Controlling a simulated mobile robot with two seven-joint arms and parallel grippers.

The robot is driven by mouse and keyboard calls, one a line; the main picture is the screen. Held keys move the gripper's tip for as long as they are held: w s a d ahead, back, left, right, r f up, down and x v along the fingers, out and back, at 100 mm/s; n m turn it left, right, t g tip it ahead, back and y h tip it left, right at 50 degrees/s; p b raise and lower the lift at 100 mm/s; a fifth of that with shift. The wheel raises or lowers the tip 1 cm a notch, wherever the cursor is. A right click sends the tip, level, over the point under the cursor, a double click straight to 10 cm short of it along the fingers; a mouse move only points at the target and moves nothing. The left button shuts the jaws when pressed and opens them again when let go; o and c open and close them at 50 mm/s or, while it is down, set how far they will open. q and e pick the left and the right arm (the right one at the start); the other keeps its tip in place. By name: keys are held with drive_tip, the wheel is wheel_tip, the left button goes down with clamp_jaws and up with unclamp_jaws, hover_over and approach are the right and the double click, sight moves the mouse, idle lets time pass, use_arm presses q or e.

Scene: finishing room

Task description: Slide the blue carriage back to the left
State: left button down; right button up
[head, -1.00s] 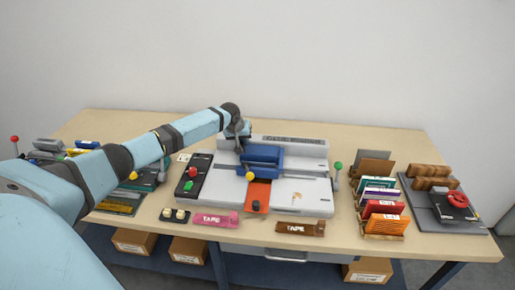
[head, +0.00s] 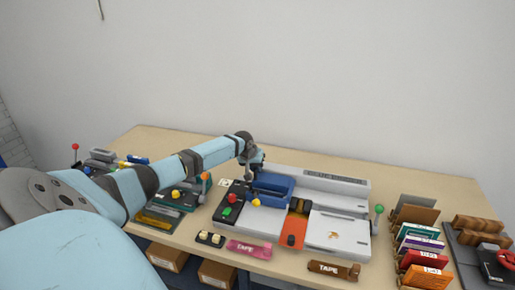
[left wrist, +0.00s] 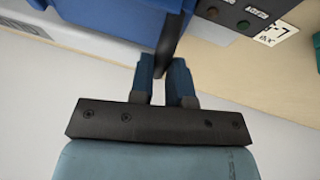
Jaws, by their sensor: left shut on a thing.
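The blue carriage (head: 272,187) sits at the left part of the grey-white machine (head: 337,231), beside the black control panel (head: 229,211). A yellow knob (head: 256,203) sticks out at its front. My left gripper (head: 256,168) is at the carriage's back left. In the left wrist view its two blue fingers (left wrist: 165,82) are shut on a dark upright bar (left wrist: 172,38) next to the blue carriage body (left wrist: 95,18). How the bar joins the carriage is hidden. My right gripper is not in view.
An orange strip (head: 294,232) lies uncovered right of the carriage, with a dark brown block (head: 299,205) behind it. A green-knobbed lever (head: 378,210) stands at the machine's right. Pink (head: 249,249) and brown (head: 333,270) tape packs lie in front.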

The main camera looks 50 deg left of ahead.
use_arm(q)
drive_tip(key=c, duration=1.4)
unclamp_jaws()
drive_tip(key=shift+a, duration=0.2)
drive_tip(key=o, duration=0.3)
drive_tip(key=shift+s, duration=0.15)
drive_tip(key=shift+a, duration=0.1)
drive_tip(key=shift+s+r, duration=0.2)
drive_tip(key=shift+r, duration=0.35)
drive_tip(key=b+v, duration=0.1)
drive_tip(key=v, duration=1.1)
drive_tip(key=shift+s+r, duration=0.15)
drive_tip(key=shift+r, duration=0.15)
